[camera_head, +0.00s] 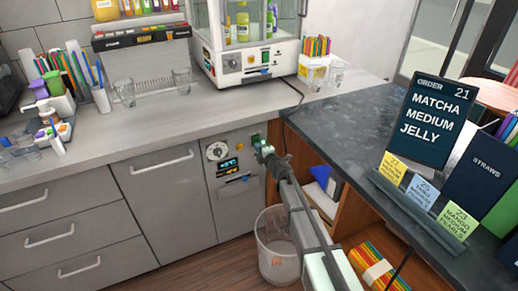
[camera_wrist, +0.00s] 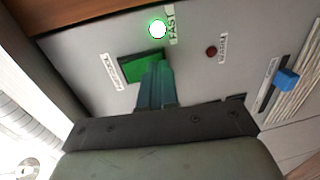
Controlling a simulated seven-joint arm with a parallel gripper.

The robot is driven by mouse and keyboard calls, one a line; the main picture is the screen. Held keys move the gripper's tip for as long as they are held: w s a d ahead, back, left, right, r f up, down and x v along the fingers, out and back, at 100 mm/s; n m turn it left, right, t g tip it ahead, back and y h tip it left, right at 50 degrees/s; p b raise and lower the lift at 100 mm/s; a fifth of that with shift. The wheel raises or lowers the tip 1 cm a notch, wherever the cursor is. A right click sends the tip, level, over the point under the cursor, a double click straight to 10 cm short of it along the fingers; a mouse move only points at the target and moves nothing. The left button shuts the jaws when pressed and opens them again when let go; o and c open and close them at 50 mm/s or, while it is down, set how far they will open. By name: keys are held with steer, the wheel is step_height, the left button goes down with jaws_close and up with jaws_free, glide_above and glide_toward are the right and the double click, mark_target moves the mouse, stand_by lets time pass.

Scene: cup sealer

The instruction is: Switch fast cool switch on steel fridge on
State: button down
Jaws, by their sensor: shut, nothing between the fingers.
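The steel fridge (camera_head: 165,205) is built in under the counter, with a grey control panel on its right side. In the wrist view, a green rocker switch (camera_wrist: 128,69) sits in a dark frame on the panel (camera_wrist: 80,55). A round lamp (camera_wrist: 157,29) above it glows white-green next to a label reading "FAST". My gripper (camera_wrist: 156,68) is shut and empty, its fingertips at the switch and covering its lower right part. I cannot tell whether they touch. In the head view, my gripper (camera_head: 262,147) is at the panel's upper right.
The wrist view also shows a dark red unlit lamp (camera_wrist: 211,52) and a blue slider (camera_wrist: 286,79). A waste bin (camera_head: 278,245) stands below my arm.

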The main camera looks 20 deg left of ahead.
steer(key=f+v, duration=0.3)
steer(key=v, duration=1)
steer(key=shift+s+d, duration=0.3)
steer(key=shift+s, duration=0.05)
steer(key=w+d+f+m+t+h, duration=0.1)
steer(key=w+d+f+m+h, duration=0.3)
steer(key=d+m+h, duration=0.45)
steer(key=s+d+f+m+g+h, duration=0.4)
steer(key=s+d+f+m, duration=0.4)
steer(key=d+f, duration=0.1)
steer(key=s+d+f+m+g, duration=0.3)
steer(key=s+d+f+g, duration=0.2)
steer(key=s, duration=1.1)
steer(key=s+d+f+m+g, duration=0.4)
steer(key=s+d+f, duration=0.5)
steer(key=s, duration=0.7)
steer(key=s+d+f+m+g, duration=0.3)
steer(key=s+d+f+g, duration=0.3)
steer(key=s, duration=1)
steer(key=shift+s+d+f+g+y, duration=0.3)
steer(key=shift+d+f+y, duration=0.1)
steer(key=shift+d, duration=0.25)
